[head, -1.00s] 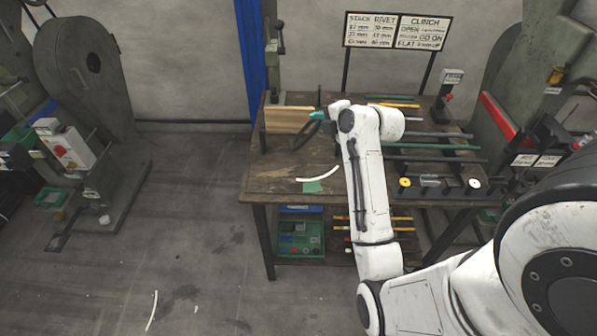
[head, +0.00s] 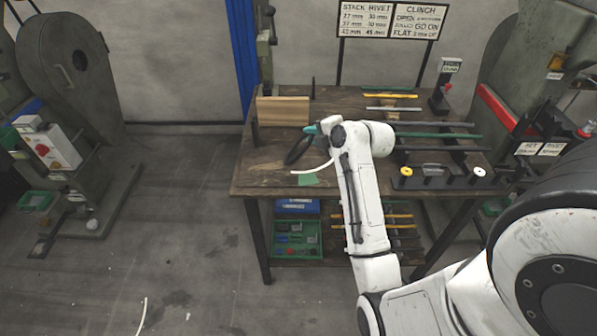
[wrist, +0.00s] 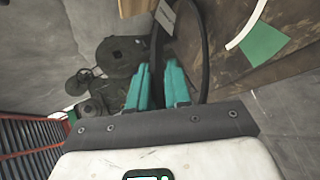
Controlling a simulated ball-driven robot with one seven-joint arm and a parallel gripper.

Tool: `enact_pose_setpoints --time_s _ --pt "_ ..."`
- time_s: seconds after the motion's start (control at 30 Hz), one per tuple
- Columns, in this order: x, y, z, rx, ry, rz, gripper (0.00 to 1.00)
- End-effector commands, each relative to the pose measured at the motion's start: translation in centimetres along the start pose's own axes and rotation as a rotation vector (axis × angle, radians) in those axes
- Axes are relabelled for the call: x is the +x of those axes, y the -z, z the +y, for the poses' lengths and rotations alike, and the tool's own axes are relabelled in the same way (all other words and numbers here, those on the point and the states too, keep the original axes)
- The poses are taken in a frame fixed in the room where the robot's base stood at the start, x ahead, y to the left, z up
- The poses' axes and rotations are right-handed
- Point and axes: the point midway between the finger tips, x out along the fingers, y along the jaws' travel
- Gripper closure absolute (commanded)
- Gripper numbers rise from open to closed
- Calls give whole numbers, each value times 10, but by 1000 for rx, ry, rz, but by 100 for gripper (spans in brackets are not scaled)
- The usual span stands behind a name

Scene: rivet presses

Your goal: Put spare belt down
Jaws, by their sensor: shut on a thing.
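The spare belt (head: 297,151) is a thin black loop hanging from my gripper (head: 312,130) in the head view, in front of the left part of the workbench (head: 258,178). In the wrist view, my gripper's teal fingers (wrist: 159,75) are shut on the belt (wrist: 206,35), whose loop runs up and right of them. I cannot tell whether the belt touches the bench top. A green patch (head: 309,180) and a curved white strip (head: 318,171) lie on the bench close to the belt.
A wooden block (head: 283,111) stands at the bench's back left. Rods (head: 440,137) and a fixture with yellow and white discs (head: 441,177) take up the right side. A green press (head: 70,75) stands at left. The bench's front left is bare.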

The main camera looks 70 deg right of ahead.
Motion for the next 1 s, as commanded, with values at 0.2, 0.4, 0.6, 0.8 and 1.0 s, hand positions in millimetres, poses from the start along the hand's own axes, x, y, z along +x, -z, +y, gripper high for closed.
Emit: enact_pose_setpoints --time_s 0.2,0.4,0.6,0.8,1.0 --pt "0 0 0 0 2 0 80" --pt "0 0 0 0 1 0 65" --pt "-1 0 0 0 1 0 65" --pt "-20 0 2 0 2 -2 65" --pt "-42 0 2 0 2 -1 65"
